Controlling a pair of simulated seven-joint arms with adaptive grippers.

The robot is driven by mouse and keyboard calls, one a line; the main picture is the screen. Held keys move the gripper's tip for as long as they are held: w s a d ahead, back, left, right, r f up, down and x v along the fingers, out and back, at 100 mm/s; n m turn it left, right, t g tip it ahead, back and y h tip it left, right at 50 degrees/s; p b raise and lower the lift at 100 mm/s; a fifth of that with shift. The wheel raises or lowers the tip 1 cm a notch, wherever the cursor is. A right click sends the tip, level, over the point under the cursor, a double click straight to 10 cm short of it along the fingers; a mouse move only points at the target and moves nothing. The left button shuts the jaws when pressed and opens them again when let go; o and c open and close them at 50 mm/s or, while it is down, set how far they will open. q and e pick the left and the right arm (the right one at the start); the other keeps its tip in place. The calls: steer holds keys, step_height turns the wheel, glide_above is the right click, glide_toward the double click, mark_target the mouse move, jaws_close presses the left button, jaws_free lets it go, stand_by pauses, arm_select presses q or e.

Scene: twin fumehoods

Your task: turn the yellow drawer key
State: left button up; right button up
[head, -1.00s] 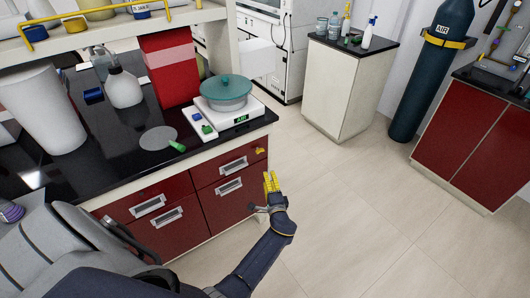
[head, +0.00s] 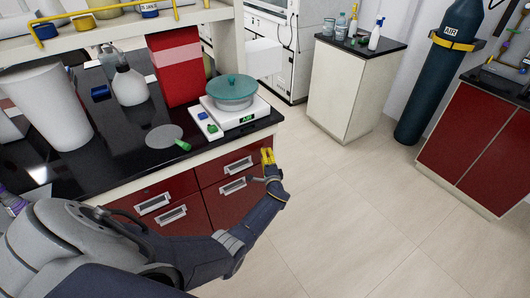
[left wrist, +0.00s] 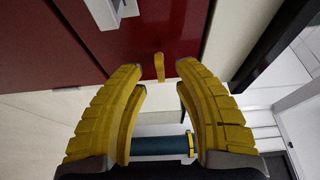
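The yellow drawer key (left wrist: 159,66) sticks out of the dark red drawer front (left wrist: 190,25) in the left wrist view. My left gripper (left wrist: 161,72) has its two yellow fingers apart, with the key in line with the gap between the fingertips and a little beyond them. Nothing is between the fingers. In the head view my left gripper (head: 267,156) is at the right end of the upper right drawer (head: 222,168), and the key cannot be told apart from the yellow fingers there. My right gripper is in no view.
The black countertop (head: 110,165) overhangs the drawers just above my left gripper. On it stand a scale (head: 247,112) with a teal-lidded dish (head: 232,92) and a white bottle (head: 130,85). Metal drawer handles (head: 238,165) protrude left of the gripper. The floor to the right is clear.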

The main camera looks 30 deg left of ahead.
arm_select(q)
steer(key=shift+x, duration=1.6)
steer(key=shift+c, duration=0.4)
jaws_close()
